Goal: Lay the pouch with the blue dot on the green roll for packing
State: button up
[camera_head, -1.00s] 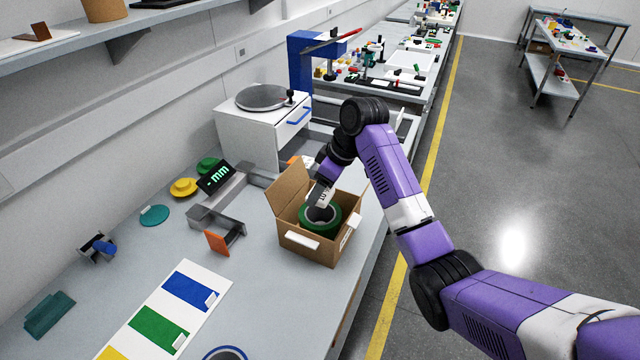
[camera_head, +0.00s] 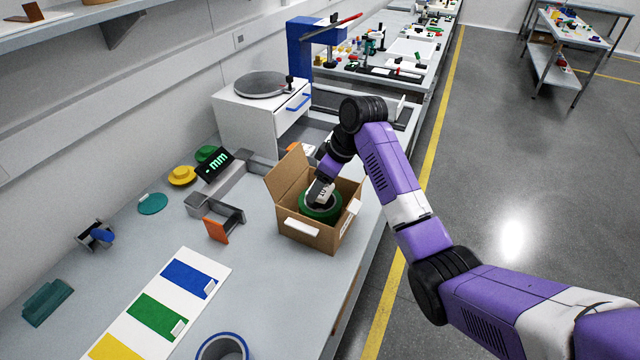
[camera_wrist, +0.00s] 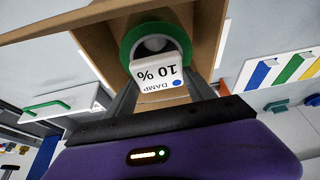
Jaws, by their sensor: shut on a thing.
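The white pouch (camera_wrist: 158,75) carries a blue dot and the print "DAMP 10 %"; it also shows in the head view (camera_head: 319,193). My gripper (camera_wrist: 160,88) is shut on it; in the head view my gripper (camera_head: 322,186) reaches down into the open cardboard box (camera_head: 303,238). The green roll (camera_head: 321,215) lies in that box with its hole facing up. In the wrist view the roll (camera_wrist: 128,46) is just beyond the pouch, which covers part of it. I cannot tell whether pouch and roll touch.
The box has a raised flap (camera_head: 285,178) on its left. A grey bracket with an orange end (camera_head: 218,229) stands left of it. A board with blue, green and yellow patches (camera_head: 160,310) and a blue-rimmed ring (camera_head: 222,348) lie in front. The table's right edge is close to the box.

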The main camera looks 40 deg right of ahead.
jog(key=shift+f, duration=0.2)
jog(key=shift+f, duration=0.35)
jog(key=shift+f+b, duration=0.55)
jog(key=shift+f, duration=0.1)
jog(key=o, duration=1.4)
jog(key=shift+b+v, duration=0.65)
jog(key=shift+v, duration=3.25)
jog(key=shift+w+a, duration=0.1)
